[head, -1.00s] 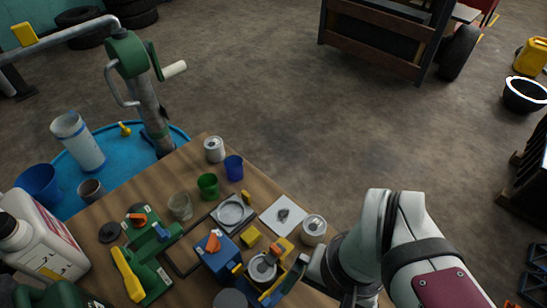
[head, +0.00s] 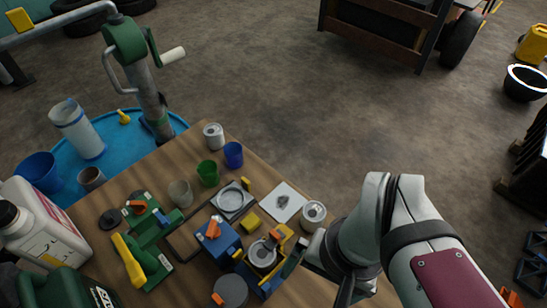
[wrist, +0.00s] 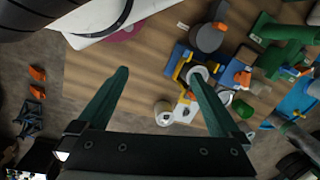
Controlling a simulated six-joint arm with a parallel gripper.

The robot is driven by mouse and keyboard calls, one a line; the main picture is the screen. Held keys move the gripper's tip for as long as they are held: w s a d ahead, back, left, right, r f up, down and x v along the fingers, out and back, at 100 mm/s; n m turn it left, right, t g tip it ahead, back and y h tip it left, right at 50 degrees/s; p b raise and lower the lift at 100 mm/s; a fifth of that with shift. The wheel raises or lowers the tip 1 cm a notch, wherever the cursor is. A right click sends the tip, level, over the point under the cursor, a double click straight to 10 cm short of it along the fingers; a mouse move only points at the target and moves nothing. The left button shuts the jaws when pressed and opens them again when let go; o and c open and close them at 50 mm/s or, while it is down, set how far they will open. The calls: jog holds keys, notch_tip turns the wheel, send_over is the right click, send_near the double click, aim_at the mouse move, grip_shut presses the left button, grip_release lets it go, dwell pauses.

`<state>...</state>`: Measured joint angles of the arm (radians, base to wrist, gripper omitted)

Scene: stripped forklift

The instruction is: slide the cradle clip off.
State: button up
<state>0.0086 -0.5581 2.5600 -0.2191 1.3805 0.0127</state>
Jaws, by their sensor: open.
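The blue cradle (head: 270,286) stands near the front of the wooden bench and holds a grey round cup (head: 263,254). A yellow and orange piece (head: 280,235) sits at its upper edge; it may be the cradle clip, but I cannot be sure. My gripper (wrist: 158,73) is open and empty, its two teal fingers spread wide. In the head view one teal finger shows just right of the cradle; the other is hard to make out. In the wrist view the cradle (wrist: 179,56) appears beyond the right finger, which overlaps part of it.
A blue block with an orange lever (head: 213,228) stands left of the cradle. A dark round disc (head: 230,291) is in front, and a metal can (head: 313,214) stands close behind my gripper.

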aim_at(275, 233)
jog(key=shift+c, duration=0.4)
jog(key=w+r+n, duration=0.1)
jog(key=w+n, duration=0.1)
jog(key=w+a+r+n, duration=0.1)
jog(key=w+n, duration=0.1)
jog(key=n, duration=0.1)
jog(key=w+a+r+n+h, duration=0.1)
jog(key=w+n, duration=0.1)
jog(key=shift+w+a+r+n, duration=0.15)
jog(key=shift+w+r+n, duration=0.1)
jog(key=shift+n, duration=0.15)
jog(key=c, duration=0.5)
jog(key=w+a+n, duration=0.1)
jog(key=n, duration=0.1)
jog(key=w+a+r+n, duration=0.1)
jog(key=w+n, duration=0.1)
jog(key=w+a+n+h, duration=0.1)
jog(key=w+a+n, duration=0.1)
jog(key=shift+w+r+t, duration=0.1)
jog(key=shift+r+t, duration=0.2)
jog(key=shift+r, duration=0.05)
jog(key=shift+c, duration=1.4)
jog(key=shift+n, duration=0.4)
jog(key=f, duration=1)
jog(key=w+f, duration=0.1)
jog(key=f, duration=0.4)
jog(key=shift+d+f, duration=0.2)
jog(key=shift+d, duration=0.05)
grip_shut()
